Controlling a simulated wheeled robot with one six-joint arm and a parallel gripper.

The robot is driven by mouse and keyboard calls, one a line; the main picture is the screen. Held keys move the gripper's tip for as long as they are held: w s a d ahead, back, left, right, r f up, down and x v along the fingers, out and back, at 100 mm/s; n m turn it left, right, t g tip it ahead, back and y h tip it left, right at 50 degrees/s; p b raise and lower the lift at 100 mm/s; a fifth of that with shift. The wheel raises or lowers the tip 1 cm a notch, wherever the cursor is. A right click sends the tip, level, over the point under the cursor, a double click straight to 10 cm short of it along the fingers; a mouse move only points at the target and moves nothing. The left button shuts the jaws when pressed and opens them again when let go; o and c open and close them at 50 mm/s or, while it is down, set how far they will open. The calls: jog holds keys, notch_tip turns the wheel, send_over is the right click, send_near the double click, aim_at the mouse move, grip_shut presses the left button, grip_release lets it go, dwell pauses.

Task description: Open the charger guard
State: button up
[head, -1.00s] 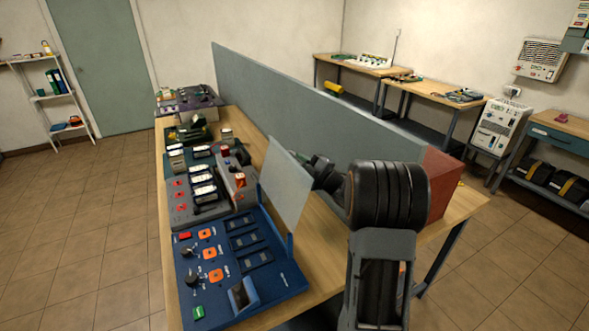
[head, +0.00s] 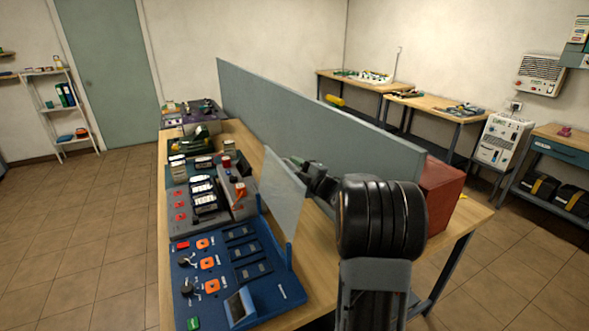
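The charger guard is a clear, greyish panel (head: 282,194) in the head view. It stands raised, slightly tilted, at the back right edge of the blue charger board (head: 283,288). The board's slots, orange-ringed controls and small tilted screen lie uncovered. My gripper (head: 302,166) is small and dark, just behind the guard's upper right edge. My black arm link hides part of the wrist, and the guard overlaps the finger area. I cannot tell whether the fingers touch the guard or are open.
A grey board with several batteries (head: 204,190) stands beyond the blue board on the wooden bench (head: 317,290). A long grey partition (head: 300,115) runs behind, ending near a red box (head: 441,195). Open tiled floor lies left of the bench.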

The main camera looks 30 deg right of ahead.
jog(key=b+v, duration=0.3)
jog(key=v, duration=1.1)
jog(key=shift+b, duration=0.35)
